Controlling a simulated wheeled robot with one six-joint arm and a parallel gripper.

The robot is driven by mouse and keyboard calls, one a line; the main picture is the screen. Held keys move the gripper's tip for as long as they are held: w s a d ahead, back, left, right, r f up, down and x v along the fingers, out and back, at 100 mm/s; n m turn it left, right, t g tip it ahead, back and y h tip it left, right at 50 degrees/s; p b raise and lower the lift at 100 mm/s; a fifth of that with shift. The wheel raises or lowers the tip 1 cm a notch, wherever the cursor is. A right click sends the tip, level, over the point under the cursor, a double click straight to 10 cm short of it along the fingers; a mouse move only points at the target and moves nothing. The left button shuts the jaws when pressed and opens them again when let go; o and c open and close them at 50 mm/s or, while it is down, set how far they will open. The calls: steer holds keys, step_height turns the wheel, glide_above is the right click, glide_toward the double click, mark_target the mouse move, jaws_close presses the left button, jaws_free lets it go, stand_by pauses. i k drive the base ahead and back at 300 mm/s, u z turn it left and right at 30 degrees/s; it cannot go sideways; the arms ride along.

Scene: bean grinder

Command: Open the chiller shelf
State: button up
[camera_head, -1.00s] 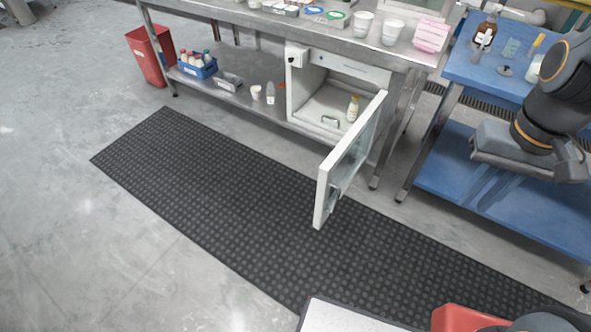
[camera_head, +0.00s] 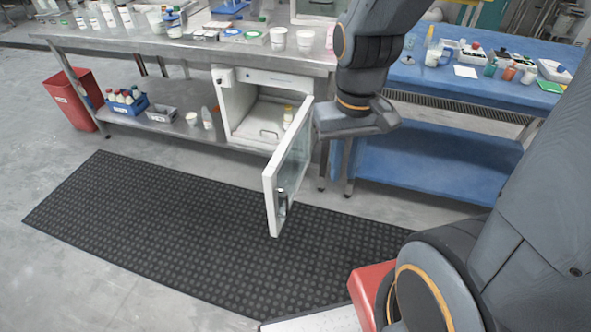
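The chiller (camera_head: 228,103) is a small white cabinet under the steel bench. Its glass door (camera_head: 290,170) stands wide open, swung out toward me over the mat. A dark upright handle (camera_head: 282,205) shows low on the door near its free edge. My gripper (camera_head: 357,121) hangs just right of the door's upper hinge side, in front of the blue table. Its fingers cannot be made out, and whether it touches the door cannot be told.
The steel bench (camera_head: 190,48) holds cups and boxes. Its lower shelf carries a blue bottle crate (camera_head: 124,103) and a grey tray (camera_head: 160,114). A red bin (camera_head: 72,100) stands left. A blue table (camera_head: 440,160) stands right. The black mat (camera_head: 160,220) is clear.

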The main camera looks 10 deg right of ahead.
mark_target(264, 123)
steer(key=u, duration=0.2)
steer(key=i, duration=0.85)
